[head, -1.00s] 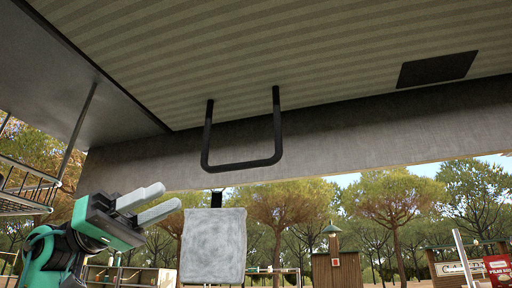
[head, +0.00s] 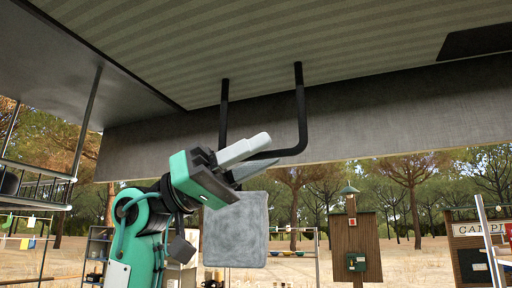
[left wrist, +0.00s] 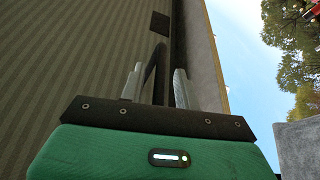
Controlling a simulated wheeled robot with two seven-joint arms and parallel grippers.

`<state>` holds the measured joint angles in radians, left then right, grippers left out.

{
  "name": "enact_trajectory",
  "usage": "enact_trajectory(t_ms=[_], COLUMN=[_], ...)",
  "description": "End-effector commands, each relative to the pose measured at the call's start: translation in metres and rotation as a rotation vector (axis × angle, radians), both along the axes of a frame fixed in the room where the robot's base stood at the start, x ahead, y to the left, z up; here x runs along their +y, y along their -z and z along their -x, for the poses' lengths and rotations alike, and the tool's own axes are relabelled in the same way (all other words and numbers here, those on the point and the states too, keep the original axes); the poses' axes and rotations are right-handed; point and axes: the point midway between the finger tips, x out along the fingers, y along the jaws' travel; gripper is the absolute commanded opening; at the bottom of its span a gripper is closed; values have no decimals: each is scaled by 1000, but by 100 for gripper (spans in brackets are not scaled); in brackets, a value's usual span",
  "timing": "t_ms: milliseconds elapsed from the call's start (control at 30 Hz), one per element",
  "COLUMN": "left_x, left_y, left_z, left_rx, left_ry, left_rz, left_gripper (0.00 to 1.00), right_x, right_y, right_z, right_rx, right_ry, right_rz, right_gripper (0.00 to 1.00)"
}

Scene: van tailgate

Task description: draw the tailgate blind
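The blind is a striped beige-grey panel (head: 260,55) overhead. A dark U-shaped pull bar (head: 301,110) hangs down from it. My left gripper (head: 256,160) is at the left part of the bar's lower run, and its fingers hide that corner. In the left wrist view the two fingers (left wrist: 158,88) are apart, with the dark bar (left wrist: 154,75) running between them. I cannot tell whether either finger touches it. My right gripper is in neither view.
A grey square panel (head: 235,232) hangs just below my left gripper. A grey beam (head: 370,115) crosses behind the bar. A wire rack (head: 35,190) is at the left. A wooden post board (head: 352,240) and a camp sign board (head: 475,245) stand farther off.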

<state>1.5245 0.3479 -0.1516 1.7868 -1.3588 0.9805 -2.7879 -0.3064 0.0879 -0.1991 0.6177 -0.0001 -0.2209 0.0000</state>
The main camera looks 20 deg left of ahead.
Motion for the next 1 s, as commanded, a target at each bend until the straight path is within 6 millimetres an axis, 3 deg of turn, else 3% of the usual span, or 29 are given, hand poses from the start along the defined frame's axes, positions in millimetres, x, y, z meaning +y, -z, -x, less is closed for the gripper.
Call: enact_trajectory(t_ms=[200,367,767,1000], left_x=[0,0,1,4], left_y=[0,0,2,6], left_z=[0,0,10,59], left_rx=[0,0,-3,-10], left_ry=[0,0,-1,-4], left_rz=[0,0,0,-2], left_gripper=[32,1,0,0], right_x=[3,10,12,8], right_y=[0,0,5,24], right_z=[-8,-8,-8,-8], right_rx=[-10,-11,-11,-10], right_ry=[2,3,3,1], right_rz=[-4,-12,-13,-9], right_gripper=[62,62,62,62])
